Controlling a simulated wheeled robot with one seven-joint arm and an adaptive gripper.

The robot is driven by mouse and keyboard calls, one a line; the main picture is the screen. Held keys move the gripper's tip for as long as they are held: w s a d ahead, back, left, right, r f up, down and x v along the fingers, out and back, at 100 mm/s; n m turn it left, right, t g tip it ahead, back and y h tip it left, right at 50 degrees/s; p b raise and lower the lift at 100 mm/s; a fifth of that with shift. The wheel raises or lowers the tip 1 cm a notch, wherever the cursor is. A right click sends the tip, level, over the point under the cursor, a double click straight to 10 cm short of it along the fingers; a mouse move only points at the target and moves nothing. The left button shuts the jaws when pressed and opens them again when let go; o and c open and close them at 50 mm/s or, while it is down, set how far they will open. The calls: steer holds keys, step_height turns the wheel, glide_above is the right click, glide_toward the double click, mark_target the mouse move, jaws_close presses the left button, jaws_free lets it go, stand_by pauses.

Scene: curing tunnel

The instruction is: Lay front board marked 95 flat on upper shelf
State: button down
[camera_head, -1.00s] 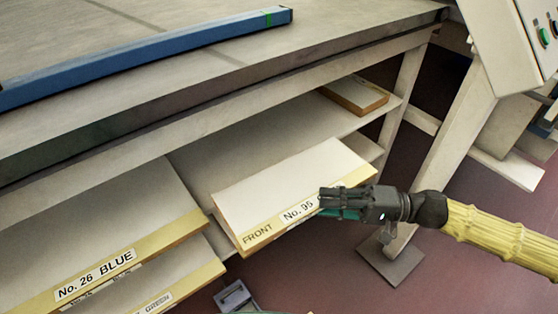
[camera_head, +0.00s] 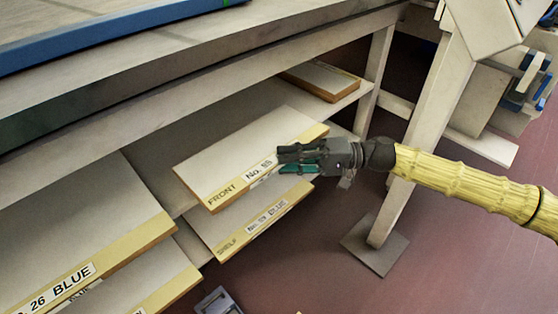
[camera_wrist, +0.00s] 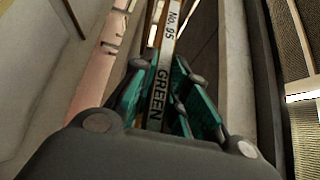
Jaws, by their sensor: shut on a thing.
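The front board marked 95 (camera_head: 225,155) is a pale, flat board with a yellow front edge reading FRONT and No. 95. My gripper (camera_head: 290,158) is shut on the right part of that edge. In the wrist view, the edge label (camera_wrist: 165,60) reads No. 95 and GREEN between the green-padded fingers. The upper shelf (camera_head: 155,150) is the grey deck under the bench top. The board is over its front part, nearly level; I cannot tell whether it touches the shelf. The gripper hides part of the label.
A board marked SHELF and BLUE (camera_head: 250,222) lies lower, below the held board. Board No. 26 BLUE (camera_head: 85,230) is at the left. A small board (camera_head: 320,78) lies at the shelf's far right. A bench leg (camera_head: 378,75) and a slanted post (camera_head: 425,130) stand to the right.

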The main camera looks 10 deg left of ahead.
steer(key=w+a, duration=0.1)
steer(key=w+a+b, duration=0.1)
steer(key=w, duration=0.1)
steer(key=w+a, duration=0.1)
steer(key=shift+w+a+f, duration=0.1)
steer(key=shift+w+f, duration=0.05)
steer(key=shift+f, duration=0.1)
step_height(320, 180, down, 4)
steer(key=shift+r+b, duration=0.25)
steer(key=shift+b, duration=1)
steer(key=c, duration=1.4)
jaws_free()
steer(key=shift+f, duration=0.1)
